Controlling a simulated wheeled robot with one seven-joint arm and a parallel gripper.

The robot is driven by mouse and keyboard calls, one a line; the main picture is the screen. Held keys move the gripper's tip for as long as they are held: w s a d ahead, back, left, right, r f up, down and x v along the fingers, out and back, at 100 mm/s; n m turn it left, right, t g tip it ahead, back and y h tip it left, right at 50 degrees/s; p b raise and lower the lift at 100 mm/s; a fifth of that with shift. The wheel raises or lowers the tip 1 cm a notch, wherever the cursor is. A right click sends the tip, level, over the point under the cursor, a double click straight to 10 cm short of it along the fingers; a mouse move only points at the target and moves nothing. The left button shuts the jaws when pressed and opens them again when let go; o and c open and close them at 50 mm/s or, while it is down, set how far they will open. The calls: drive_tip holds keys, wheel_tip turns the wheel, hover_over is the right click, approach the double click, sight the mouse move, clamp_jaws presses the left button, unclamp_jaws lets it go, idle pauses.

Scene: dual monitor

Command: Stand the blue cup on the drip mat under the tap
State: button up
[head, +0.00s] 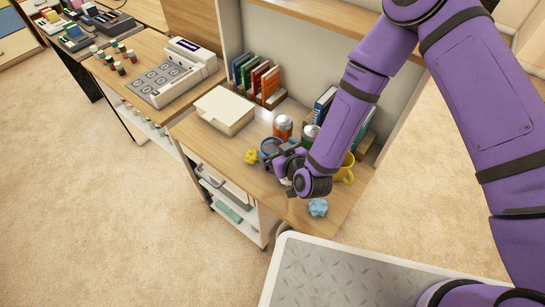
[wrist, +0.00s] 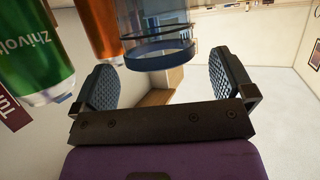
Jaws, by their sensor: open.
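The blue cup (wrist: 160,45), clear blue, is at the top of the wrist view, ahead of and between the two finger pads. In the head view it (head: 267,145) stands on the wooden desk, partly hidden by my gripper (head: 276,160). My gripper also shows in the wrist view (wrist: 155,80); its fingers are spread wide, with a gap visible on each side of the cup. I cannot tell how far the fingers reach around it. I can make out no tap or drip mat in either view.
An orange can (head: 282,127) and a green can (head: 310,132) stand close behind the cup. A small yellow object (head: 251,156), a yellow mug (head: 347,168) and a light-blue lump (head: 318,208) are nearby. A white box (head: 223,109) and books (head: 265,85) are further back.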

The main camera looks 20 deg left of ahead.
sight(268, 142)
drive_tip(key=shift+x, duration=1.85)
drive_tip(key=c, duration=1.4)
